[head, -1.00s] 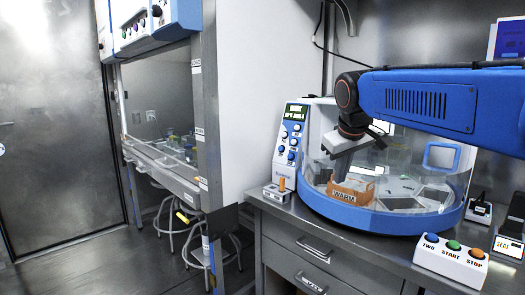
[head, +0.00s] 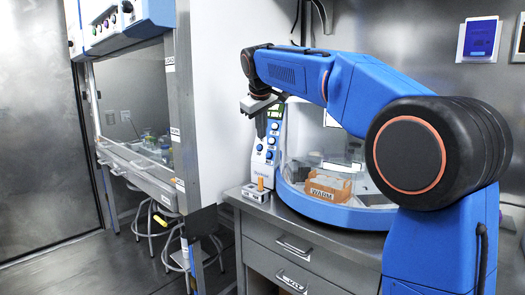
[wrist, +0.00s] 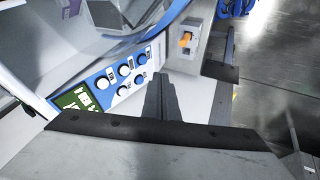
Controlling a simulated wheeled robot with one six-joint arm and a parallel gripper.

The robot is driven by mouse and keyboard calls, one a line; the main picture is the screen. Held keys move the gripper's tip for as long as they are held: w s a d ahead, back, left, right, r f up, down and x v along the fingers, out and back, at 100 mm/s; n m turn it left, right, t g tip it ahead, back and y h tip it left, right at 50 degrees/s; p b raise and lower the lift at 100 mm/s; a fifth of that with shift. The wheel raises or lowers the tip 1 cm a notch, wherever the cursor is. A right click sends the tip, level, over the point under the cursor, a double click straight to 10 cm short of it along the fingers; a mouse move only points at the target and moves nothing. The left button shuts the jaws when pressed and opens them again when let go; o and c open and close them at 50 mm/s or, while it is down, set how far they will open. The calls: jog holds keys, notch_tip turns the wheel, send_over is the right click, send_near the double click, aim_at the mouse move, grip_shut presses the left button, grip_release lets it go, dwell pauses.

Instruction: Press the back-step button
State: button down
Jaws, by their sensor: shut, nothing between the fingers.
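The control panel (head: 267,151) of the blue-and-white machine carries several round blue and white buttons and shows at the centre of the head view. In the wrist view the panel (wrist: 112,70) has a green display (wrist: 78,105) at its lower left. I cannot read which button is the back-step one. My gripper (head: 261,133) is shut and empty, hanging at the panel's upper left part and covering some of it. In the wrist view its dark fingers (wrist: 159,84) appear just right of the buttons; contact cannot be told.
A small white box with an orange switch (head: 260,184) stands on the bench left of the machine. Behind the clear curved cover is an orange rack marked WARM (head: 328,188). A glass-fronted cabinet (head: 135,100) stands at left.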

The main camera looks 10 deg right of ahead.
jog(key=shift+w+a+r, duration=0.15)
jog(key=shift+w+a, duration=0.3)
jog(key=shift+w, duration=0.25)
send_near(269, 155)
jog(key=w+a+f, duration=0.1)
jog(key=a+f, duration=0.3)
jog(key=d, duration=0.1)
jog(key=w+d+f, duration=0.1)
jog(key=w+d, duration=0.1)
jog(key=shift+w+d+f, duration=0.2)
jog(key=shift+d+f, duration=0.05)
